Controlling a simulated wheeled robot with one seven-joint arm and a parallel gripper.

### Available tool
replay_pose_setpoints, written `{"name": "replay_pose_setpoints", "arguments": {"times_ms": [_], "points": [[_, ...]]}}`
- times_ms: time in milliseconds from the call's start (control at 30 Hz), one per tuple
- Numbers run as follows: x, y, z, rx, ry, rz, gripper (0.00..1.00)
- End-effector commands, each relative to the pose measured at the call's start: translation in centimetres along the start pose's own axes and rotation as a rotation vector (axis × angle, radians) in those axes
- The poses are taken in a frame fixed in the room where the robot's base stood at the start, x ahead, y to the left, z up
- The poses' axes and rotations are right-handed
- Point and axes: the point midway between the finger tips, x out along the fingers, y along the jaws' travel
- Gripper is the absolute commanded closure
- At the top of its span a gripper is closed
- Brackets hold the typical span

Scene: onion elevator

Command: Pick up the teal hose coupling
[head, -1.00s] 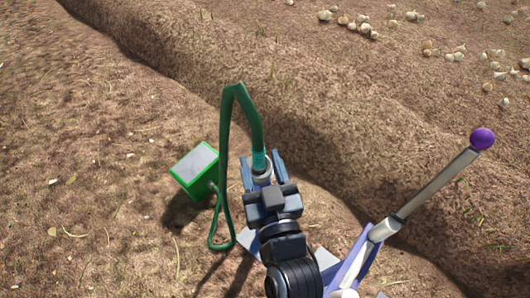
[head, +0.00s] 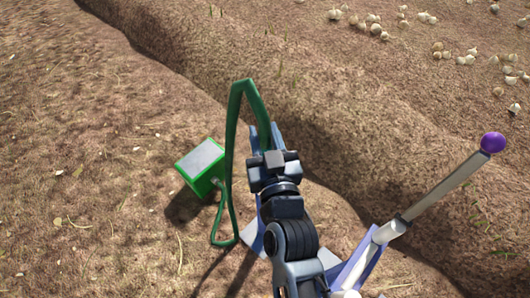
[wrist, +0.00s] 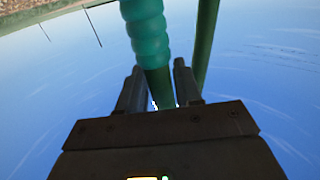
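The teal hose coupling (wrist: 149,36) is ribbed and shows at the top of the wrist view, just past my fingertips. A smooth green hose section runs from it down between the two fingers. My gripper (wrist: 160,70) is open around this section, with a finger on each side; contact is hard to judge. In the head view my gripper (head: 266,135) points up-picture at the hanging end of the green hose (head: 233,120). The coupling is mostly or wholly hidden there behind my gripper.
A green box with a grey top (head: 200,164) stands on the soil to the left, beside the hose loop. A lever with a purple ball (head: 493,142) rises at the right. A soil ridge crosses behind, with scattered onions (head: 376,28) beyond.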

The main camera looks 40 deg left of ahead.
Motion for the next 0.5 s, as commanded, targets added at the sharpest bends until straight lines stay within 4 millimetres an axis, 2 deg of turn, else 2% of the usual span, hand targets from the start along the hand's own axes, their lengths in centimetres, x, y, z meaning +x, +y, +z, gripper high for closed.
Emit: {"name": "replay_pose_setpoints", "arguments": {"times_ms": [33, 333, 500], "points": [[-0.01, 0.00, 0.00, 0.000, 0.000, 0.000, 0.71], [-0.02, 0.00, 0.00, 0.000, 0.000, 0.000, 1.00], [-0.02, 0.00, -0.01, 0.000, 0.000, 0.000, 1.00]]}}
